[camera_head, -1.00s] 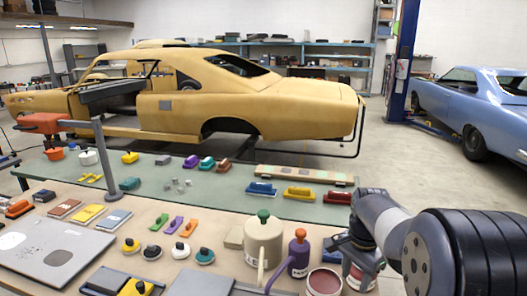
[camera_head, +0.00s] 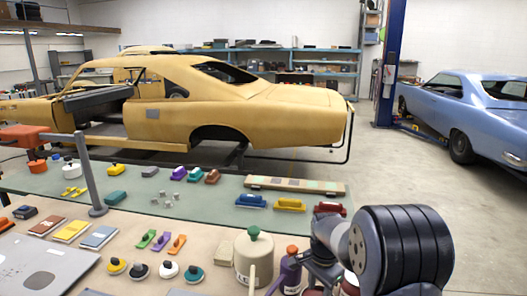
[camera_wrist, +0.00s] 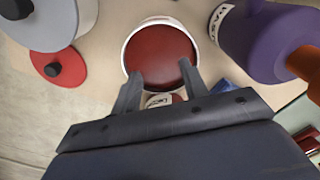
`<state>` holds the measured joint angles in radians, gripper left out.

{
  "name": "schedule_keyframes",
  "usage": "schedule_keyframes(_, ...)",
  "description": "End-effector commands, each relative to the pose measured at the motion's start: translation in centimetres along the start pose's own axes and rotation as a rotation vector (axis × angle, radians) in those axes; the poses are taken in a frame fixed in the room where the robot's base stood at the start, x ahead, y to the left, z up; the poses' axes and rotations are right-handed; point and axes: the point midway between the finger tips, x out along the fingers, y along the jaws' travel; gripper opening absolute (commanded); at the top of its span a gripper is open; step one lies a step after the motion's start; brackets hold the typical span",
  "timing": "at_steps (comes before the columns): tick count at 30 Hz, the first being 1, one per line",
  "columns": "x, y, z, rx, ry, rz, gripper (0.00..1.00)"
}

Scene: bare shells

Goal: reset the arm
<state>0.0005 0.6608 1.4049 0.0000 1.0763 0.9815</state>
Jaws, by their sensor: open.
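My arm, grey with a black ribbed joint, reaches over the right end of the near bench (camera_head: 205,275) in the head view. My gripper (camera_wrist: 159,88) is open and empty in the wrist view, pointing down with its two grey fingers apart. An open tin of dark red paint (camera_wrist: 160,50) lies beyond and between the fingertips. Part of a labelled tin (camera_wrist: 162,100) shows between the fingers. I cannot tell whether the fingers touch anything. In the head view the gripper is mostly hidden by the arm.
A purple bottle (camera_wrist: 250,40) with an orange cap stands close to the right of the fingers. A red disc with a black knob (camera_wrist: 62,78) lies to the left. A cream can (camera_head: 252,262) stands left of the arm.

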Motion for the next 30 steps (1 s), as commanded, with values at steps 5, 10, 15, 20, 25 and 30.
schedule_keyframes(5,-2.8,0.0,0.0,0.0,0.003,-0.004,0.42)
schedule_keyframes(10,-4.4,0.2,0.1,0.0,0.002,-0.002,0.42)
schedule_keyframes(15,-4.9,0.3,0.2,0.0,0.001,-0.001,0.42)
schedule_keyframes(20,-5.0,0.3,0.2,0.0,0.0,0.0,0.42)
schedule_keyframes(25,-5.0,0.4,0.2,-0.003,0.001,-0.002,0.42)
schedule_keyframes(30,-5.6,0.9,0.7,-0.031,0.008,-0.013,0.42)
